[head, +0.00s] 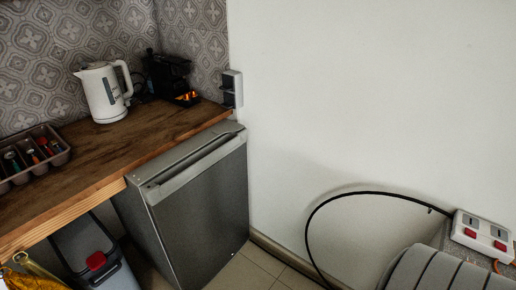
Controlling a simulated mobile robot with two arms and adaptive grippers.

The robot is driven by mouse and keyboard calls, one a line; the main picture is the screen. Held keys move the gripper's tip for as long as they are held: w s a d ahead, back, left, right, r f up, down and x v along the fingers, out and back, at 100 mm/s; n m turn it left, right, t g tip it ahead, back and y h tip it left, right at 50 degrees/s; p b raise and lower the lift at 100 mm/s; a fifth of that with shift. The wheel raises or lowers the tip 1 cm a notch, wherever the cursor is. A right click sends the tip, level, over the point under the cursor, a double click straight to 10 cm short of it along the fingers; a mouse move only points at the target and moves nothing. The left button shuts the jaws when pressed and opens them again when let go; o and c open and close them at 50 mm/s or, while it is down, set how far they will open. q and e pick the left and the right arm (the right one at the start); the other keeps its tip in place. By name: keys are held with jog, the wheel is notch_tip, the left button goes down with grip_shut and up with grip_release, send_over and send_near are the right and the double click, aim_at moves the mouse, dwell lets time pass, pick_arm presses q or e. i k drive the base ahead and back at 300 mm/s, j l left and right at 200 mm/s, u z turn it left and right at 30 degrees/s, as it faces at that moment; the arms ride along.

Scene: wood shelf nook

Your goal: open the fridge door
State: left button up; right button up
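A small grey fridge (137,221) stands partly under the wooden counter, by the white wall. Its dark grey door (203,217) faces the lower right and looks shut. A lighter grey handle strip (194,170) runs along the door's top edge. Neither of my grippers shows in the head view, so I see nothing touching the fridge. The foot of the door is partly cut off by the picture's bottom edge.
The wooden counter (96,160) holds a white kettle (103,94), a dark appliance (166,75) and a cutlery tray (62,158). A bin (83,247) stands left of the fridge. Bare tiled floor (258,262) shows right of it. A black cable (309,222) hangs near a grey ribbed object (440,270).

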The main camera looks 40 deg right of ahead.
aim_at(198, 208)
jog(key=z, duration=0.85)
